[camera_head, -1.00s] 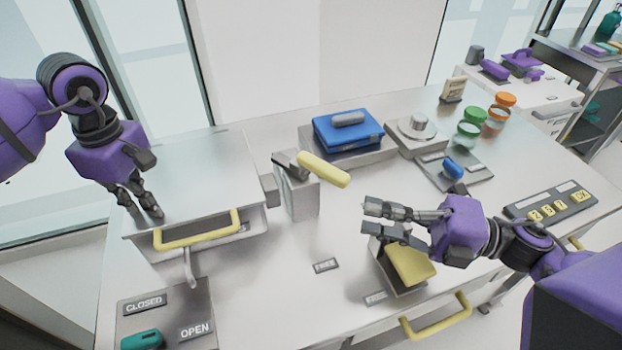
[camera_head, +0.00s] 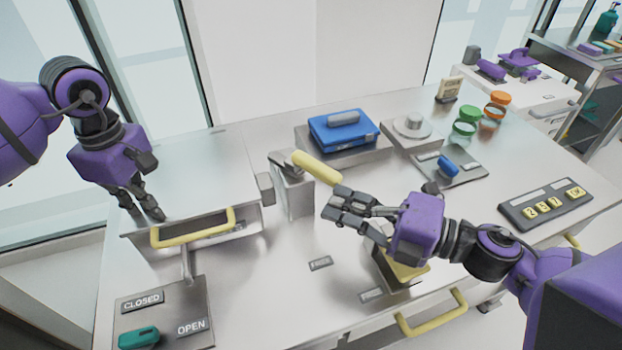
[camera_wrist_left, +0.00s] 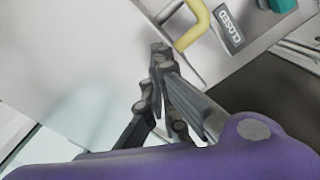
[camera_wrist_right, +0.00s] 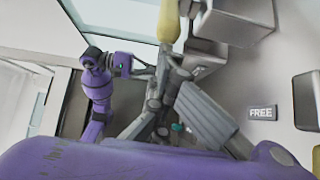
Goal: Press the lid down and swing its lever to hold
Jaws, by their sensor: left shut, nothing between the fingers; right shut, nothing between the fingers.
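The metal lid (camera_head: 185,170) lies as a flat sheet over a box-like bin at the left, with a yellow handle (camera_head: 193,229) on its front. My left gripper (camera_head: 155,216) is shut, fingertips down at the lid's front left; I cannot tell if they touch. It also shows in the left wrist view (camera_wrist_left: 160,50). The lever's yellow grip (camera_head: 317,167) slants down to the right from a grey post (camera_head: 293,192). My right gripper (camera_head: 330,203) is shut and empty, just below the grip's lower end. In the right wrist view, the grip (camera_wrist_right: 171,22) is beyond the fingertips.
A panel marked CLOSED and OPEN (camera_head: 165,310) with a teal knob is at front left. A FREE label (camera_head: 320,263) lies on the bench. A yellow block (camera_head: 408,270) sits partly hidden under my right gripper. A blue case (camera_head: 343,131) and button box (camera_head: 545,205) stand beyond.

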